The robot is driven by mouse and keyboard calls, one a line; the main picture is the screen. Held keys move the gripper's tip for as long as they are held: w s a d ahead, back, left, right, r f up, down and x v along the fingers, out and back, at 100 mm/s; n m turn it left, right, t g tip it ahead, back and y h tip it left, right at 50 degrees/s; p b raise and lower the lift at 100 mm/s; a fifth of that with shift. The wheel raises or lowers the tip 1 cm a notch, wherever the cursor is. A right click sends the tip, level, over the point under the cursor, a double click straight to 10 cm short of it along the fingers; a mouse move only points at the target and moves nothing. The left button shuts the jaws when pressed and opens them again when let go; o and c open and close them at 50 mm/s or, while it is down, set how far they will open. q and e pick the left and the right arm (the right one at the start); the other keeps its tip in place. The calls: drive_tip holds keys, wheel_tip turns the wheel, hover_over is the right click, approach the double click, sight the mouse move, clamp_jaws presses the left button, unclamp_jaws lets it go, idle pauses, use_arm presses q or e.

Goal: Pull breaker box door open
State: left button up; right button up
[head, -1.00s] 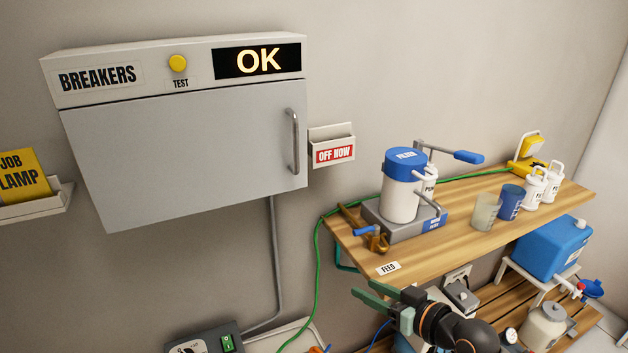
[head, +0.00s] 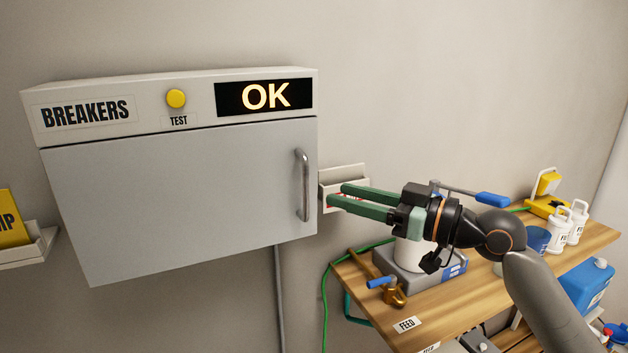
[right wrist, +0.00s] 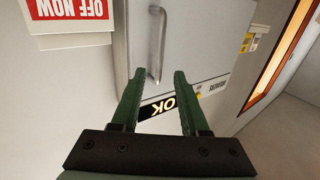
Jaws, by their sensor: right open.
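The breaker box door (head: 180,200) is a flat grey panel, closed, under a header with a BREAKERS label, a yellow TEST button and a lit OK display (head: 264,96). Its vertical metal handle (head: 303,186) is at the door's right edge. My right gripper (head: 336,196) is open and empty, just right of the handle and apart from it, its green fingers pointing left. In the right wrist view the handle (right wrist: 157,45) lies beyond the open fingertips (right wrist: 157,75), roughly between them. My left gripper is not in view.
The OFF NOW holder (head: 345,175) is on the wall behind my right fingers. A wooden shelf (head: 510,240) with a blue-lidded canister, brass clamp and bottles lies below my right arm. A yellow card holder (head: 25,243) is at the left. The wall before the door is clear.

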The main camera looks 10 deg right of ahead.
sight(308, 186)
drive_tip(key=p+x, duration=0.1)
drive_tip(key=x, duration=0.6)
drive_tip(key=shift+f, duration=0.1)
clamp_jaws()
idle(1.2)
